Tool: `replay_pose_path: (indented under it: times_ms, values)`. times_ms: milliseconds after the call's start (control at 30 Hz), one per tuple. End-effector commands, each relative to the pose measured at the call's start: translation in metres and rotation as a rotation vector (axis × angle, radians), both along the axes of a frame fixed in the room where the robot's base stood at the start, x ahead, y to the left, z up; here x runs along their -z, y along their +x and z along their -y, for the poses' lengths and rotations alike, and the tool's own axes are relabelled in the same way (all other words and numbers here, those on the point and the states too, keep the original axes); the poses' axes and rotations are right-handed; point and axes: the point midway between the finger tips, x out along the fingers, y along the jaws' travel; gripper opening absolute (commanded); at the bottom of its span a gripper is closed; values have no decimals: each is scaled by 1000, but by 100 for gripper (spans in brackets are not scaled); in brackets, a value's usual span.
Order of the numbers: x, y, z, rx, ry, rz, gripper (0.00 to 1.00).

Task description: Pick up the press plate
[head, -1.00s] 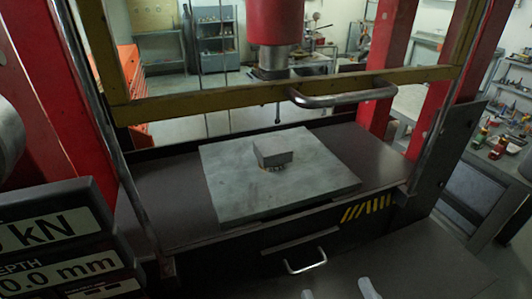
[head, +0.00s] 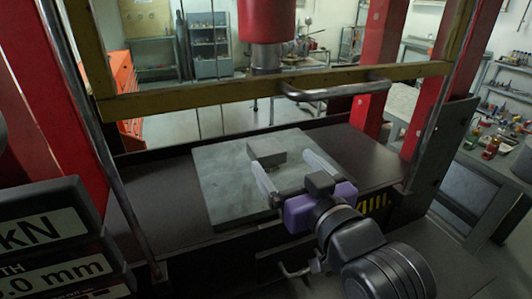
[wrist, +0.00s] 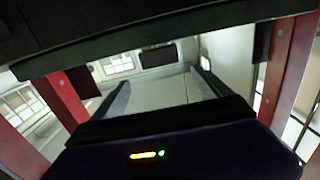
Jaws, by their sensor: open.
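A small grey block, which I take as the press plate (head: 266,152), lies on a large square grey slab (head: 225,195) on the press bed. My gripper (head: 283,162) reaches in over the slab from the front right, its two pale fingers spread. In the wrist view both dark fingers (wrist: 161,78) stand apart, and the block cannot be made out there.
A red press ram (head: 266,25) hangs above and behind the slab. A yellow guard frame with a metal handle (head: 335,90) crosses above the bed. Red posts (head: 380,75) stand at the sides. A display panel (head: 50,240) fills the lower left. The dark bed around the slab is clear.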

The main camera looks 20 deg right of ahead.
Motion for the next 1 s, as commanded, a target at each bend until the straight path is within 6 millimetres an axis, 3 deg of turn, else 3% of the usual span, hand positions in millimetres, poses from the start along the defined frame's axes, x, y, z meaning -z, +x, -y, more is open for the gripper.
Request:
replay_pose_path:
  times_ms: [367, 700, 1000]
  values:
    - [5, 31, -1, -1, -3, -25, 87]
    - [8, 74, -3, 0, -4, -24, 87]
    - [10, 78, -4, 0, -2, -23, 87]
